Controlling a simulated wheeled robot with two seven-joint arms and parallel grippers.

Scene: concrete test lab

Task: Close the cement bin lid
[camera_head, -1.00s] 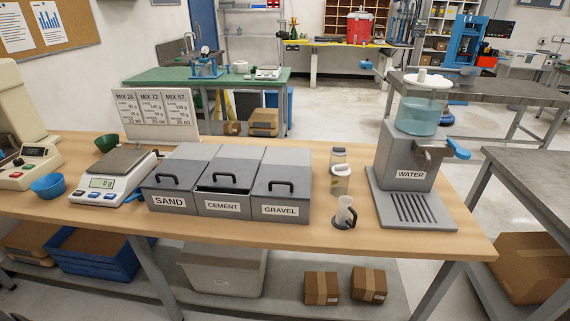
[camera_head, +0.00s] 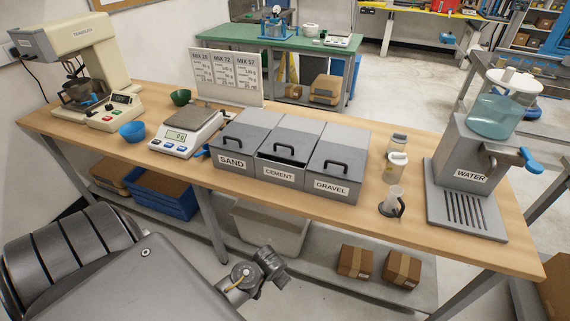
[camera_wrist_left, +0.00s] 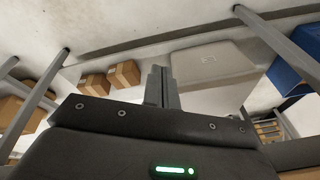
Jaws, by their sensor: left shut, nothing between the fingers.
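The cement bin (camera_head: 279,174) stands between the sand bin (camera_head: 232,161) and the gravel bin (camera_head: 331,187) on the wooden table. Its grey lid (camera_head: 292,142) has a black handle, and a dark gap shows under its front edge, so it is slightly open. The sand and gravel lids look closed. My left gripper (camera_head: 272,262) is low in front of the table, below and apart from the bins. In the left wrist view its fingers (camera_wrist_left: 161,82) are together and empty. The bins are not visible in that view. My right gripper is not in view.
A scale (camera_head: 185,137) stands left of the bins; clear containers (camera_head: 396,166) and a water dispenser (camera_head: 468,160) stand right. The table's front edge lies between my left gripper and the bins. Cartons (camera_head: 355,262) and a blue crate (camera_head: 163,194) sit on the lower shelf.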

